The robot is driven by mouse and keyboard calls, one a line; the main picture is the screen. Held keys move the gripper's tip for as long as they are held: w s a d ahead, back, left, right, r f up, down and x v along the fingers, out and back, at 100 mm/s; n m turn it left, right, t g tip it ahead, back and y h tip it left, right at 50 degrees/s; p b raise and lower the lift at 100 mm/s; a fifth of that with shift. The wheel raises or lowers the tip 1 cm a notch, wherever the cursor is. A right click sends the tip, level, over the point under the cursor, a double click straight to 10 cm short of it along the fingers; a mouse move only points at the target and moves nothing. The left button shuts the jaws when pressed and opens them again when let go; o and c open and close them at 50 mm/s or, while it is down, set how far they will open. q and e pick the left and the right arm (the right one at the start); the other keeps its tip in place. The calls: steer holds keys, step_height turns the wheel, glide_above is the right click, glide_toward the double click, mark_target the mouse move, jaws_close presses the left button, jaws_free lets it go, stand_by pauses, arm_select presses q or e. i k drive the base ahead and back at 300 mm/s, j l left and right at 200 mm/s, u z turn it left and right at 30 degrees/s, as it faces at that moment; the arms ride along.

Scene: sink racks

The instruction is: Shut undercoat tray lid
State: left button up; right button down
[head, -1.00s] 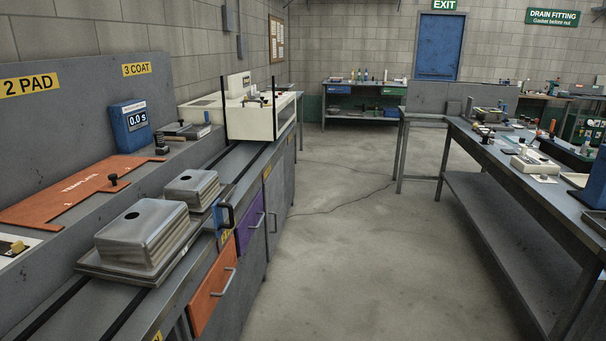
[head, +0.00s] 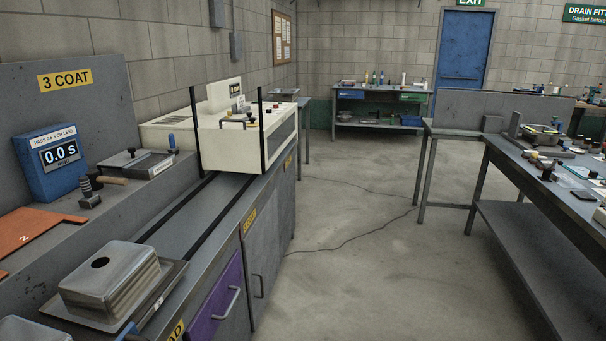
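A low grey tray (head: 136,160) with a white label on its front sits on the left ledge, below the "3 COAT" sign. It may be the undercoat tray, but the label is too small to read. A dark knob-like part shows on its top. I cannot tell whether its lid is open or shut. Neither of my grippers is in view.
A blue timer box (head: 53,160) stands left of the tray. A steel sink basin (head: 110,283) rests upside down on a plate on the left bench's rails. A cream machine (head: 243,142) stands farther along.

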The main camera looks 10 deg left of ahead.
mark_target(122, 159)
steer(key=i, duration=1.85)
steer(key=i+u, duration=0.25)
steer(key=i, duration=0.2)
steer(key=i+l+u, duration=0.25)
steer(key=i, duration=0.15)
steer(key=i+l+u, duration=0.25)
steer(key=i, duration=0.15)
steer(key=j, duration=0.1)
